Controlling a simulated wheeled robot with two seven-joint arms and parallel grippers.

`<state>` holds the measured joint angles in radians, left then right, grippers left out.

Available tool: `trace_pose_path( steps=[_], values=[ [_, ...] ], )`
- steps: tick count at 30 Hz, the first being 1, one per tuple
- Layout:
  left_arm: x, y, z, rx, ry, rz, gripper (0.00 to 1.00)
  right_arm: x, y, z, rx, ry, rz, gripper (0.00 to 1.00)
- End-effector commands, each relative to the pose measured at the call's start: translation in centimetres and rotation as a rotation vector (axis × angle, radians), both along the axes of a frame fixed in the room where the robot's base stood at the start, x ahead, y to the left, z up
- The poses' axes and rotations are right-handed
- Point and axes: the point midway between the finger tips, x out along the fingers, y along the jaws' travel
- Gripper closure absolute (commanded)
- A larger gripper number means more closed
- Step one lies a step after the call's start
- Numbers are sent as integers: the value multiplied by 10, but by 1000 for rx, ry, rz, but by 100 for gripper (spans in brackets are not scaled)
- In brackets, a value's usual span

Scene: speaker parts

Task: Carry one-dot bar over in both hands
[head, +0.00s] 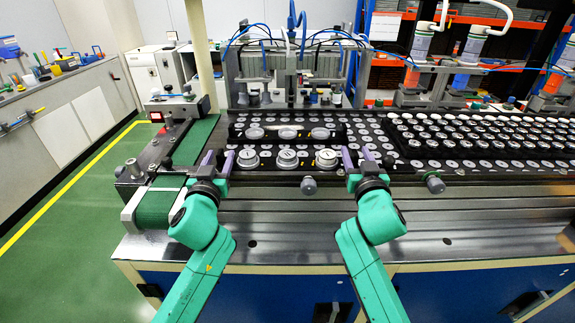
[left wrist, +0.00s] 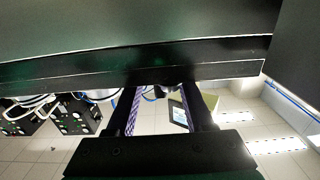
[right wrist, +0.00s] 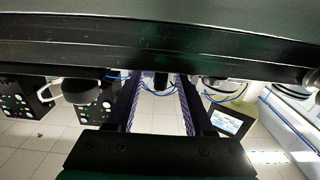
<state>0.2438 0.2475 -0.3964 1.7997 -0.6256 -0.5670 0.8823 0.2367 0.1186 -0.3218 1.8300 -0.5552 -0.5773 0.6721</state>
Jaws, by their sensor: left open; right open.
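Two dark bars lie on the conveyor, one behind the other. The rear bar (head: 313,141) carries several clear, glassy discs. The front bar (head: 268,167) carries silver round parts marked on top. I cannot make out which has one dot. My left gripper (head: 216,163) is open at the left end of the front bar, and my right gripper (head: 357,161) is open at its right end. Both are empty; contact with the bar cannot be told. In both wrist views, a long dark edge runs across beyond the purple fingers of the left (left wrist: 158,108) and right (right wrist: 160,105) grippers.
A black tray with rows of speaker parts (head: 480,135) stands to the right. Grey knobs (head: 309,186) stick out along the conveyor's front edge. A machine with blue hoses (head: 290,65) stands behind the bars. The metal ledge (head: 290,230) in front is clear.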

Motion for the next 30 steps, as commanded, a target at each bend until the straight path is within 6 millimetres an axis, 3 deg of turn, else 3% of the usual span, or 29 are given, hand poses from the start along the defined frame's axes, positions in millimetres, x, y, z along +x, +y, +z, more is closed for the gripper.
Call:
trace_pose_path(
  steps=[11, 15, 30],
  values=[
    [9, 0, 0, -1, 0, -1, 48, 9, 0, 0, 0, 0, 0, 48],
    [9, 0, 0, -1, 0, -1, 100, 9, 0, 0, 0, 0, 0, 100],
    [8, 0, 0, -1, 0, -1, 100, 9, 0, 0, 0, 1, 0, 100]
  ],
)
